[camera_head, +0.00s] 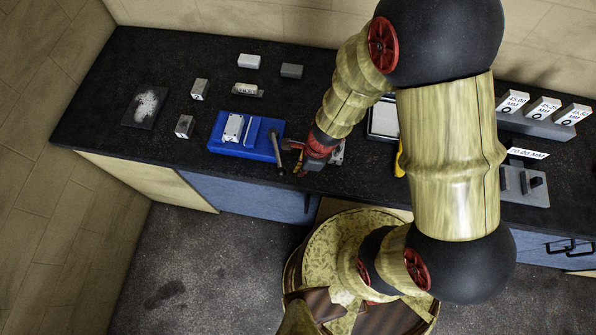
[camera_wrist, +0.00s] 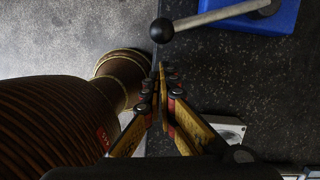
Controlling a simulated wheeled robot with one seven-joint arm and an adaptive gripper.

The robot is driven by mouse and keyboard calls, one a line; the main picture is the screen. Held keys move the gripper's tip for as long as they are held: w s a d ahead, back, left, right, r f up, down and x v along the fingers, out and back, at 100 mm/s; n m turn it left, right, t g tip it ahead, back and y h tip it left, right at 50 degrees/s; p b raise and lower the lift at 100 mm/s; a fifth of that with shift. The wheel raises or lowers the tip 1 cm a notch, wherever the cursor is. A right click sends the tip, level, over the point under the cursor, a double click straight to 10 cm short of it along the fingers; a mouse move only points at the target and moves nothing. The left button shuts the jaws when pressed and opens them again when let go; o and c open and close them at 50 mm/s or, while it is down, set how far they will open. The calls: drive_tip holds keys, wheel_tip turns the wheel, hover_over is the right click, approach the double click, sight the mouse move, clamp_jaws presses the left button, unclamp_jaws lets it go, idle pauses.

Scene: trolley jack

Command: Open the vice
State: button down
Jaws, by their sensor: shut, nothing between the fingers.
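The blue vice (camera_head: 217,141) lies near the front edge of the bench, with light grey pieces on its top. Its grey handle bar (camera_head: 276,148) is on its right side and points toward the bench's front edge. In the wrist view the vice's blue body (camera_wrist: 285,20) is at the top right, and the grey handle bar (camera_wrist: 215,15) ends in a black ball (camera_wrist: 161,31). My gripper (camera_wrist: 160,72) is shut and empty, with its tips just below the ball in that view and apart from it. In the head view my gripper (camera_head: 299,170) is right of the handle, partly hidden by my wrist.
The dark bench (camera_head: 110,90) holds small metal blocks (camera_head: 200,89) and a plate with white powder (camera_head: 146,107) at left. A white-topped item (camera_head: 383,118) is partly behind my arm. At right stand labelled gauge blocks (camera_head: 543,109) and a grey fixture (camera_head: 525,187).

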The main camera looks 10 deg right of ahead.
drive_tip(key=d+p+v, duration=0.1)
drive_tip(key=p+v, duration=0.2)
drive_tip(key=v, duration=0.7)
drive_tip(key=shift+d+p, duration=0.3)
drive_tip(key=shift+p, duration=0.05)
drive_tip(key=shift+s+r, duration=0.2)
